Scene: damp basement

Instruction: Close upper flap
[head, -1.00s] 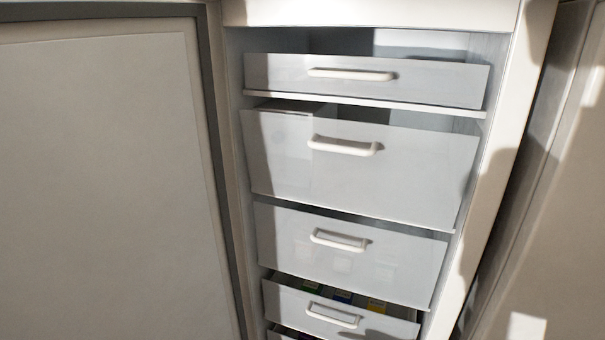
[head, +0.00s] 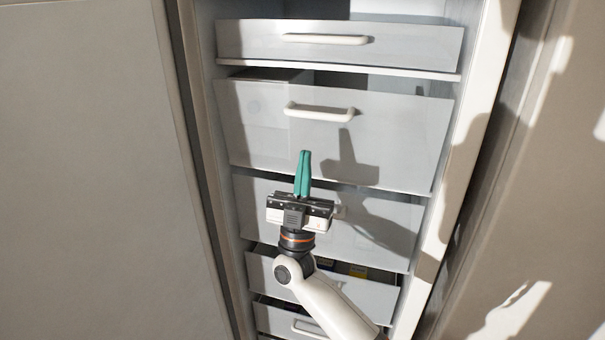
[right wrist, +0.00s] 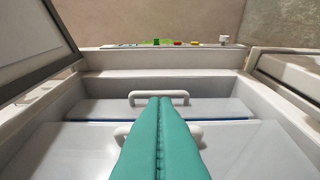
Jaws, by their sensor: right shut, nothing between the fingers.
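The upper flap (head: 240,40) is a pale panel with a white bar handle (head: 325,39) at the top of the open cabinet in the head view. A dark gap shows above its top edge. Its handle also shows in the right wrist view (right wrist: 160,95). A larger panel (head: 255,130) with its own handle (head: 320,111) is below it. My right gripper (head: 305,153) has teal fingers pointing up, shut and empty, in front of the larger panel and below both handles. In the right wrist view, the fingers (right wrist: 161,100) partly hide the lower handle. My left gripper is out of view.
Lower drawers (head: 380,291) stand partly out, with small coloured items inside one. An open door (head: 90,180) fills the left side, and a pale panel (head: 560,150) stands at the right. Small coloured things (right wrist: 178,43) are on the cabinet top.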

